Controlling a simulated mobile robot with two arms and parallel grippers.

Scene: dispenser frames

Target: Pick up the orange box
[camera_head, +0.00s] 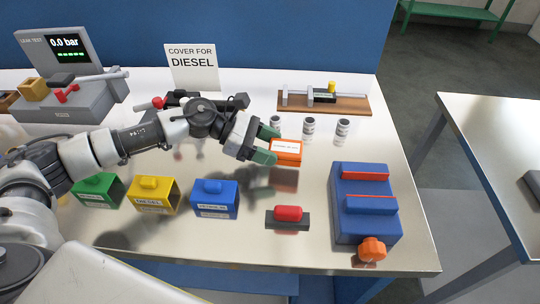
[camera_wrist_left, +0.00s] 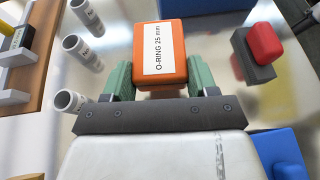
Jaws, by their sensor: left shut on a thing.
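The orange box (camera_head: 288,158) has a white label on top. In the left wrist view the box (camera_wrist_left: 177,75) shows the label "O-RING 25 mm" and sits between the two green fingers. My left gripper (camera_head: 267,145) is shut on the box from its left side in the head view. The gripper (camera_wrist_left: 160,83) has one finger along each side of the box. I cannot tell for sure whether the box touches the table. My right gripper is not in view.
Small cylinders (camera_head: 309,126) stand behind the box. A red-topped block (camera_head: 288,213) is in front, a blue vise-like fixture (camera_head: 366,200) to the right. Green, yellow and blue covers (camera_head: 214,195) stand front left. A wooden board (camera_head: 350,102) lies at the back.

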